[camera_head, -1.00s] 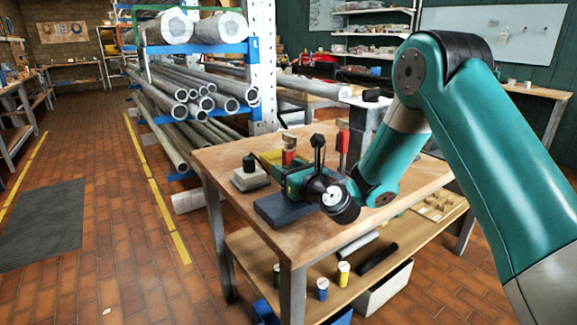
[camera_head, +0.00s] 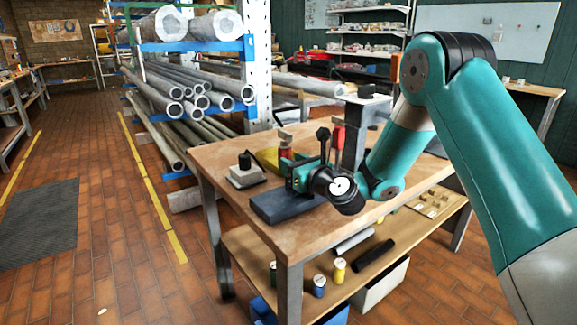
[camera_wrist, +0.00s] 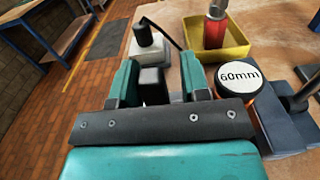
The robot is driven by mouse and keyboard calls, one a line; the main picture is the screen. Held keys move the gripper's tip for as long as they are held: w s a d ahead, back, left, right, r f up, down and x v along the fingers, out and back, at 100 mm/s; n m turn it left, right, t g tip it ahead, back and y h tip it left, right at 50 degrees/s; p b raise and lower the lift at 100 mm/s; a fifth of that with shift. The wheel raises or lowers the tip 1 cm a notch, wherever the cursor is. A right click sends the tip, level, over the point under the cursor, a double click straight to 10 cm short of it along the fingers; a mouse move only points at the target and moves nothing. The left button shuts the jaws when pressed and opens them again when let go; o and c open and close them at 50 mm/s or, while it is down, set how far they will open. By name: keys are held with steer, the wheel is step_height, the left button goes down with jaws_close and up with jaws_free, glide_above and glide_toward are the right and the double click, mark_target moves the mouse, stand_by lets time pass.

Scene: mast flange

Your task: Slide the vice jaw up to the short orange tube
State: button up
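My gripper (camera_head: 296,178) is low over the front of the workbench, beside a dark blue-grey base (camera_head: 285,206). In the wrist view its two teal fingers (camera_wrist: 158,64) are apart, with a dark block (camera_wrist: 154,88) between them; contact with the block is unclear. I cannot tell whether this block is the vice jaw. A red-orange tube (camera_wrist: 215,27) stands in a yellow tray (camera_wrist: 232,46) beyond the right finger; it also shows in the head view (camera_head: 285,151). A black round piece labelled 60mm (camera_wrist: 238,79) sits right of the fingers by the dark base.
A pale block with a black knob (camera_head: 245,176) is left of my gripper. A grey upright post (camera_head: 354,135) stands behind it, near another red piece (camera_head: 338,134). A pipe rack (camera_head: 205,48) is behind the bench.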

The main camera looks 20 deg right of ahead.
steer(key=shift+o, duration=0.9)
steer(key=shift+d, duration=0.3)
steer(key=shift+a, duration=0.1)
steer(key=shift+s+f+b, duration=0.1)
steer(key=shift+s+b, duration=0.15)
steer(key=shift+b, duration=0.15)
steer(key=b+v, duration=1.7)
steer(key=shift+a, duration=0.1)
